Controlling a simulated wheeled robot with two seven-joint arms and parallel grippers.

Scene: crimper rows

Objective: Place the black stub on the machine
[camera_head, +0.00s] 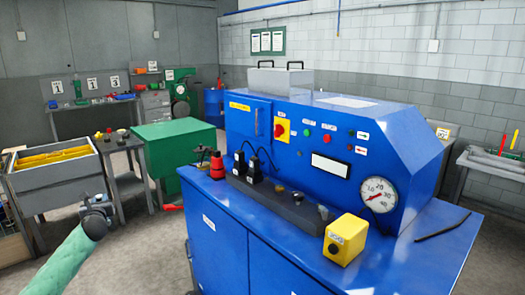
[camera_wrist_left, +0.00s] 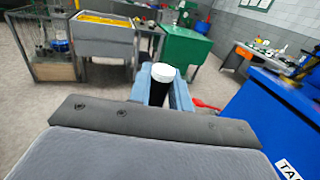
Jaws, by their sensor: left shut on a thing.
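The black stub (camera_wrist_left: 157,94) with a white round top stands between the fingers of my left gripper (camera_wrist_left: 161,88) in the left wrist view. My left gripper is shut on it. In the head view my left gripper (camera_head: 97,206) is at the lower left, in the air to the left of the blue machine (camera_head: 208,240) and apart from it. The stub is too small there to make out clearly. On the machine's ledge is a dark bar (camera_head: 272,202) carrying black plugs with cables and several small fittings. My right gripper is in neither view.
A red part (camera_head: 217,166) stands at the ledge's left end, a yellow box (camera_head: 346,239) at its front right. A gauge (camera_head: 379,194) is on the panel. A green cabinet (camera_head: 172,140) and a grey bin (camera_head: 54,176) with yellow contents stand left. Floor between is partly clear.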

